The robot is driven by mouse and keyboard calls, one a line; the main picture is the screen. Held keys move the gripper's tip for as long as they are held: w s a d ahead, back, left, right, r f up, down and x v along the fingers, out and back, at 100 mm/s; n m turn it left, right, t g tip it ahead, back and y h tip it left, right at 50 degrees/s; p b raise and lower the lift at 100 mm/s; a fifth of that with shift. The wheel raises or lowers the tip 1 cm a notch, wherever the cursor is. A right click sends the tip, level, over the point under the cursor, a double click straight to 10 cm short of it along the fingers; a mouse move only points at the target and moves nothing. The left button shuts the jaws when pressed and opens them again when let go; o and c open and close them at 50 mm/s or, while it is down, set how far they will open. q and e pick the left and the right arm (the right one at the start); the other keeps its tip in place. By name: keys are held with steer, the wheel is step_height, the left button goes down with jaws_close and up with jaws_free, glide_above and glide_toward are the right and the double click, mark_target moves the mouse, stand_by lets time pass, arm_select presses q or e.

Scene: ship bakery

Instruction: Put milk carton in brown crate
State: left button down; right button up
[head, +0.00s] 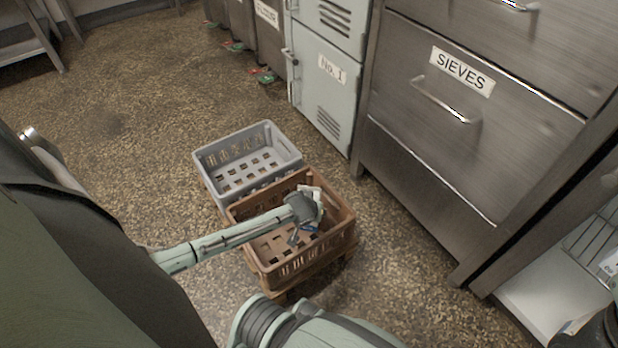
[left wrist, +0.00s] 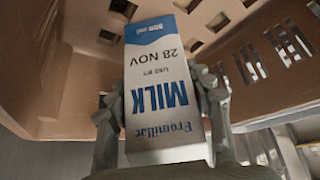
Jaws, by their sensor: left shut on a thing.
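The milk carton (left wrist: 160,75) is white with blue print and a blue band. My left gripper (head: 306,214) is shut on it, with one finger on each side in the left wrist view (left wrist: 160,108). In the head view the gripper is over the right half of the brown crate (head: 288,271), and only a small white part of the carton shows beside it. Brown crate walls (left wrist: 55,75) surround the carton in the left wrist view. I cannot tell whether the carton touches the crate floor. My right gripper is not in view.
A grey crate (head: 285,151) stands directly behind the brown one. Something small and bluish (head: 296,237) lies in the brown crate. A pale locker (head: 322,95) and a steel drawer unit marked SIEVES (head: 425,140) stand to the right. The floor at left is clear.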

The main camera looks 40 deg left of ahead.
arm_select(q)
steer(key=c, duration=0.6)
jaws_free()
steer(key=shift+f, duration=0.15)
steer(key=shift+c, duration=0.2)
